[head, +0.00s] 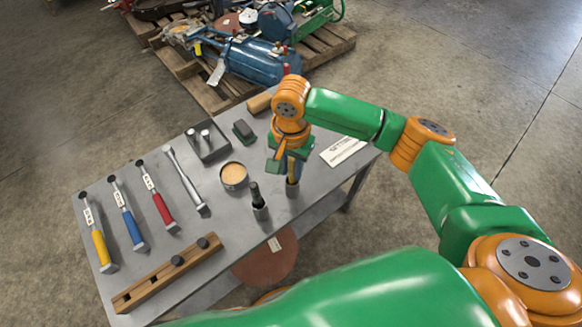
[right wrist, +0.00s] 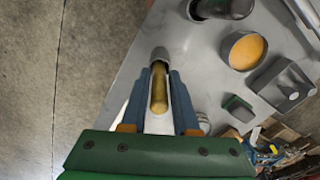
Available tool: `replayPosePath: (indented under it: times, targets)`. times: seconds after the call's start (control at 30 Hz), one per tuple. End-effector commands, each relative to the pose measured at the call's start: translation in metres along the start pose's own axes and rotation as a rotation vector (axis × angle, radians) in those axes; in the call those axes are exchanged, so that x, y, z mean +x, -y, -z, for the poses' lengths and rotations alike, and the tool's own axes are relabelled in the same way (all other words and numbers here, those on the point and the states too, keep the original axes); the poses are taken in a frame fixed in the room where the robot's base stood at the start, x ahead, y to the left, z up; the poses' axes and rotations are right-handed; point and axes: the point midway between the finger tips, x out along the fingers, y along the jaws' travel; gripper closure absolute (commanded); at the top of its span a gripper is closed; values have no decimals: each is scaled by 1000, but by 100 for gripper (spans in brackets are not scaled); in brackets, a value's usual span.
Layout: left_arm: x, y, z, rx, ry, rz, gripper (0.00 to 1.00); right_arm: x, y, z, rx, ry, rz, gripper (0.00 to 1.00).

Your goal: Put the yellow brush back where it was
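The yellow brush (right wrist: 158,92) shows in the right wrist view as a yellow-brown handle standing in a small grey cup (right wrist: 159,54); its lower end is hidden in the cup. My right gripper (right wrist: 164,82) has its blue fingers on both sides of this handle and appears closed on it. In the head view, the right gripper (head: 292,160) is above the cup (head: 292,189) near the table's right front edge. My left gripper is out of view.
A second cup (head: 260,212) with a dark-handled tool stands close on the left. A round tin (head: 233,174), grey tray (head: 210,153), white card (head: 342,150) and slotted wooden block (head: 160,278) lie on the table (head: 205,220). Tagged yellow-, blue- and red-handled tools lie at left.

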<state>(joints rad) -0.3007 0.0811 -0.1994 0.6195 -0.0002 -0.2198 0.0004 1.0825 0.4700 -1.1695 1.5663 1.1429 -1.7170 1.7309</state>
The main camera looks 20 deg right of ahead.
Motion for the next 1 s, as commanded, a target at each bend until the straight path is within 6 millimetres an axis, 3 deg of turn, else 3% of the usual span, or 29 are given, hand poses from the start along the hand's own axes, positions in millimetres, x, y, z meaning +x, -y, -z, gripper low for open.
replayPosePath:
  times: [0.03,0.07,0.37,0.47,0.7,0.8,1.0]
  targets:
    - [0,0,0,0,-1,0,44,0,0,0,0,0,0,55]
    - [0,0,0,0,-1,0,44,0,0,0,0,0,0,46]
    - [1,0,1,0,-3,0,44,-1,0,0,-1,-1,0,46]
    - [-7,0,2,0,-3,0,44,-18,1,0,-1,-1,2,46]
    - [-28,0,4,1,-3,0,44,-87,1,0,-1,-1,4,46]
    - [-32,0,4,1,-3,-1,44,-107,1,0,0,-1,2,46]
    - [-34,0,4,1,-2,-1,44,-122,1,0,0,0,1,46]
